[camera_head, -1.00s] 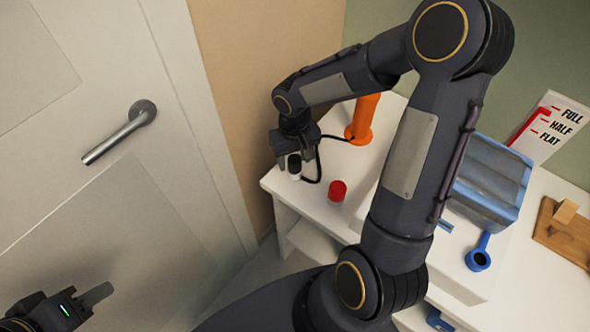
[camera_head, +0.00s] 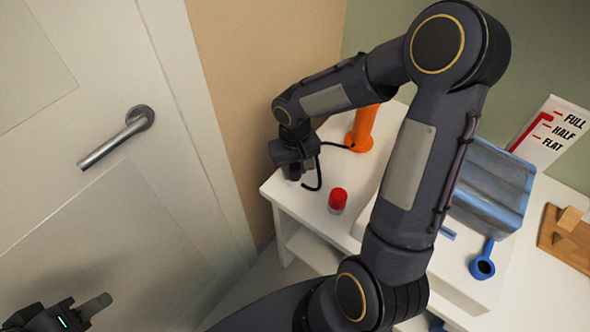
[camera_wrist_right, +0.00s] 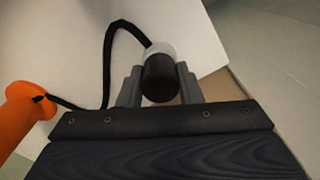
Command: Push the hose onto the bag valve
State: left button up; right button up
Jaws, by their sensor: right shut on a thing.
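My right gripper (camera_wrist_right: 160,90) is shut on the hose's black end piece (camera_wrist_right: 161,78), which has a pale grey ring on its far side. In the head view the right gripper (camera_head: 294,170) is low over the white top's left corner and mostly hides that end piece. The thin black hose (camera_head: 320,170) loops to an orange pump (camera_head: 362,128), also in the wrist view (camera_wrist_right: 22,112). A blue-grey bag (camera_head: 490,185) lies to the right, with a blue ring-shaped fitting (camera_head: 482,268), likely its valve. My left gripper (camera_head: 85,312) is at bottom left; its opening is unclear.
A red cylinder (camera_head: 338,199) stands on the white top (camera_head: 295,200) between the hose and my right arm. A FULL/HALF/FLAT sign (camera_head: 552,132) and a wooden piece (camera_head: 568,235) are at the right. A door with a handle (camera_head: 118,137) is at the left.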

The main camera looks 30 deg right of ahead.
aim_at(294, 165)
jog(key=shift+c, duration=1)
jog(key=shift+r+p, duration=0.95)
jog(key=shift+r, duration=0.4)
jog(key=shift+r+p, duration=1.35)
jog(key=shift+r, duration=0.55)
